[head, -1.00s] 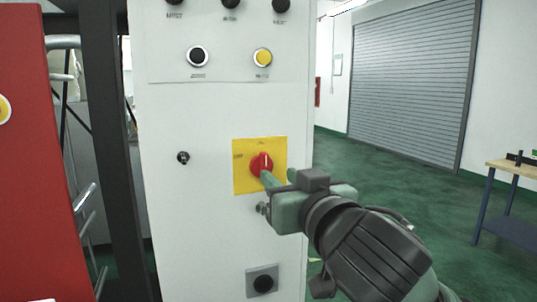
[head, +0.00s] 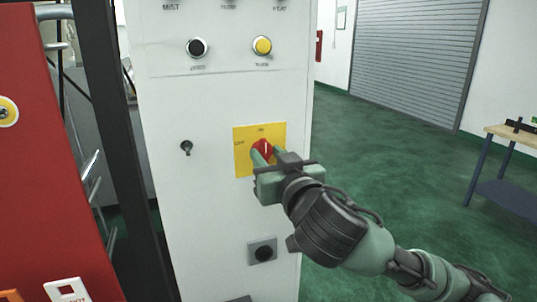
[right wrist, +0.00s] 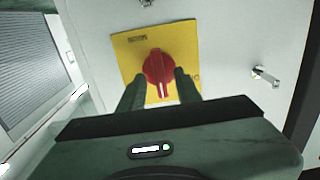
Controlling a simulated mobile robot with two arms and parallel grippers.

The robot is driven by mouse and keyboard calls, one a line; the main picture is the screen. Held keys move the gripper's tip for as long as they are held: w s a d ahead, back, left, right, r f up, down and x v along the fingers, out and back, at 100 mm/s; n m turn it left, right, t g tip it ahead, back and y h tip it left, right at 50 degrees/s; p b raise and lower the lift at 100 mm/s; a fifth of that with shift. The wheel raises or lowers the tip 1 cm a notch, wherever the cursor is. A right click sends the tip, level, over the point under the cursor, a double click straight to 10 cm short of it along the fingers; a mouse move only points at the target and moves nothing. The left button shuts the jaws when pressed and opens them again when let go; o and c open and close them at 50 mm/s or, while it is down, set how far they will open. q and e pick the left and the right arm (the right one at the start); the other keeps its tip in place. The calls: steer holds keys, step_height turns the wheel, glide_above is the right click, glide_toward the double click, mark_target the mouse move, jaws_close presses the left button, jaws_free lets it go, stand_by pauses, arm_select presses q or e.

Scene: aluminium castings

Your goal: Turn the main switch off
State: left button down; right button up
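The main switch is a red rotary knob (head: 262,148) on a yellow square plate (head: 243,160), set on the white cabinet front (head: 215,215). In the right wrist view the red knob (right wrist: 158,68) sits between my two fingertips, its white mark pointing along the fingers. My right gripper (head: 264,154) is at the knob, with one finger on each side. In the right wrist view the right gripper (right wrist: 157,85) is open, with a small gap showing beside the knob. Whether a finger touches the knob is unclear. My left gripper is not in view.
A red panel (head: 45,190) stands left. Green floor is free at right, before a table (head: 510,134).

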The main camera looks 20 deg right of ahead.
jaws_close()
steer(key=shift+n, duration=0.3)
steer(key=n+p, duration=0.2)
steer(key=n, duration=0.3)
steer(key=shift+a+r+n+p, duration=0.1)
steer(key=shift+a+n+p, duration=0.05)
steer(key=shift+n+p, duration=0.9)
steer(key=shift+n, duration=0.45)
steer(key=shift+a+f+n+p, duration=0.1)
steer(key=shift+n+p, duration=0.25)
steer(key=shift+n, duration=0.45)
steer(key=shift+a+f+n+p, duration=0.1)
steer(key=shift+n+p, duration=0.25)
steer(key=shift+n, duration=0.45)
